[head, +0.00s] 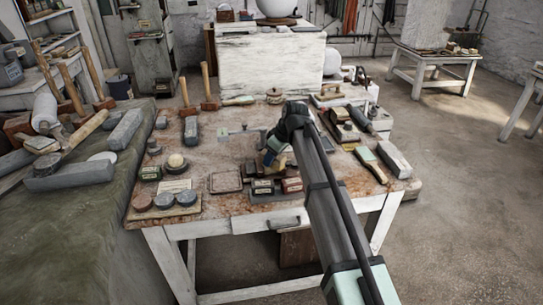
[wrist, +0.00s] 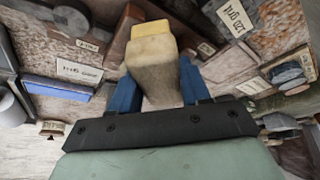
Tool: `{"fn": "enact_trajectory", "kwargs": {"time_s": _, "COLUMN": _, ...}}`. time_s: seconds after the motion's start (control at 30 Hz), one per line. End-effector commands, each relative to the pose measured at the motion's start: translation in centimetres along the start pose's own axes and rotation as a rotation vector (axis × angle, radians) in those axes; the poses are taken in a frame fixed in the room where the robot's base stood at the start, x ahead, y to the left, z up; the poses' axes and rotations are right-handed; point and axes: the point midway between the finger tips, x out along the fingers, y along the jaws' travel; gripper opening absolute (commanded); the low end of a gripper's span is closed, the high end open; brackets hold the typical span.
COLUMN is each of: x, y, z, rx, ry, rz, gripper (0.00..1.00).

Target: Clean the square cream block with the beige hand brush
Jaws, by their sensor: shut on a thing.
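My gripper (head: 274,151) is over the middle of the worktable in the head view. In the wrist view its blue fingers (wrist: 160,88) are shut on a beige tapered thing, which looks like the hand brush (wrist: 153,62). A yellow end (wrist: 152,28) points away from the gripper. In the head view the arm and fingers mostly hide the brush. A flat, square, pale piece (head: 225,182) lies on the table left of the gripper; I cannot tell whether it is the cream block. Contact between the brush and anything below cannot be made out.
The worktable (head: 215,208) is crowded. Small labelled blocks (head: 262,187) stand near its front edge, beside my gripper. Round pads (head: 164,201) sit at the front left, a wooden-handled brush (head: 370,164) and a grey block (head: 394,160) at the right. Mallets (head: 208,88) stand at the back.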

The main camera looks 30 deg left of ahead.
Motion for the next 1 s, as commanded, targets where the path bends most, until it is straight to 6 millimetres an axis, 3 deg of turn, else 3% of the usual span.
{"fn": "enact_trajectory", "kwargs": {"time_s": 1.0, "x": 1.6, "y": 0.0, "z": -4.1, "rx": -0.001, "ry": 0.000, "rz": 0.000, "gripper": 0.22}}
